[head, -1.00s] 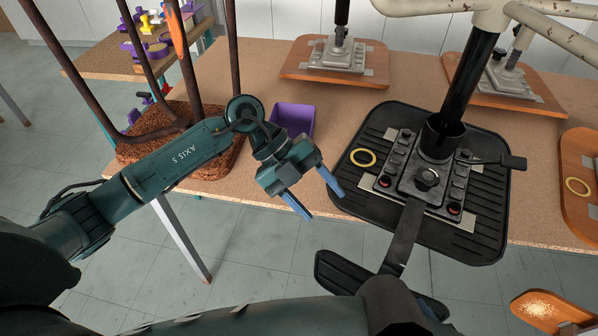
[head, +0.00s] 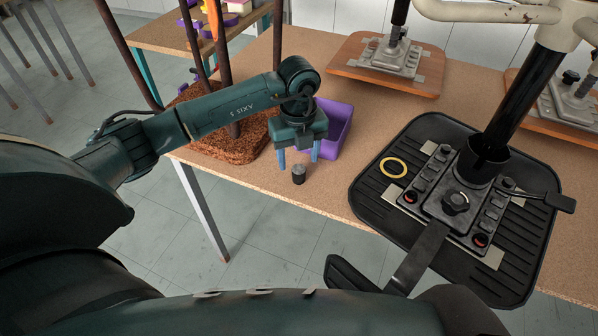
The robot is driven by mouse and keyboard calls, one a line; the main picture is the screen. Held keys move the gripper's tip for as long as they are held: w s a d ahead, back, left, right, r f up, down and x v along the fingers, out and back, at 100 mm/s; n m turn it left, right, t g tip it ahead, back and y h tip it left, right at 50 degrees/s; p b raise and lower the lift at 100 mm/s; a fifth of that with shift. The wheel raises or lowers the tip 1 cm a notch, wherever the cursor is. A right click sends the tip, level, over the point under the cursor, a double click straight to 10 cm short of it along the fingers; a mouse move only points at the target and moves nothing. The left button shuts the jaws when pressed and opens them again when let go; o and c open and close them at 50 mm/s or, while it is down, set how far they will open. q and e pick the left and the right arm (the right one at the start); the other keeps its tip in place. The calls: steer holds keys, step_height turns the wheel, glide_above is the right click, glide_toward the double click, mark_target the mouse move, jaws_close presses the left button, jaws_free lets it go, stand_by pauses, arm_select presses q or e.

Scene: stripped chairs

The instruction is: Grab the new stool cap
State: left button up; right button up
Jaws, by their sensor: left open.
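A small dark cylinder with a grey top, which looks like the stool cap (head: 299,175), stands on the tabletop near its front edge, in front of the purple bin. My left gripper (head: 299,157) points down just behind and above it in the head view. Its two blue fingers are apart, one to each side of the cap in the picture, with nothing between them that I can see. I cannot tell whether the fingertips are level with the cap. My right gripper is not in view.
A purple bin (head: 341,128) stands right behind my left gripper. An upturned chair with a black seat (head: 528,240) and yellow ring (head: 393,167) fills the right. A brown cork stool seat (head: 248,139) with upright legs is at left. Wooden table (head: 335,191) is clear between.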

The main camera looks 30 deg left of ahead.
mark_target(299, 169)
arm_select(q)
steer(key=f, duration=0.5)
steer(key=shift+w+a+f+p, duration=0.1)
steer(key=shift+w+f+p, duration=0.15)
steer(key=shift+f+p, duration=0.1)
steer(key=c, duration=1)
steer(key=shift+r, duration=0.1)
